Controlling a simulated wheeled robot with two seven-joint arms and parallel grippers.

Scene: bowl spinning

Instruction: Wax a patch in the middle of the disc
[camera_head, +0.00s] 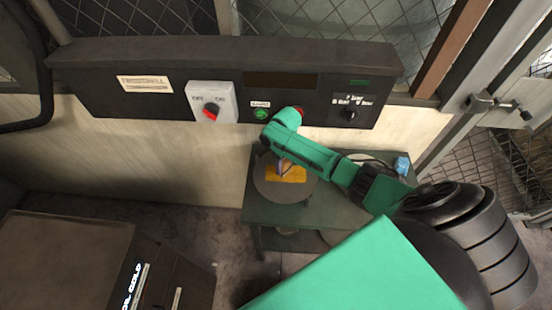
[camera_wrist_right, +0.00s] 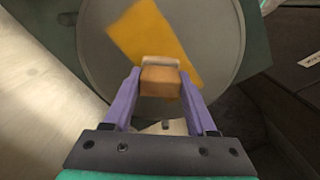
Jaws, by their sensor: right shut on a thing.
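The round grey disc (camera_head: 268,191) lies on the green table under my right arm. An orange patch (camera_head: 296,174) shows on the disc's middle. In the right wrist view the patch (camera_wrist_right: 130,35) is a slanted strip across the grey disc (camera_wrist_right: 215,40). My right gripper (camera_head: 283,163) points down over the disc. In the wrist view its purple fingers (camera_wrist_right: 160,82) are shut on a small orange-brown wax block (camera_wrist_right: 160,82) with a pale far edge. The block overlaps the patch in view; I cannot tell whether it touches the disc. My left gripper is not in view.
A dark control panel (camera_head: 180,95) with a red-knob switch (camera_head: 211,108) and a green button (camera_head: 260,114) stands behind the green table (camera_head: 335,210). A small blue item (camera_head: 402,164) lies at the table's right. A dark cabinet (camera_head: 65,265) stands at front left.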

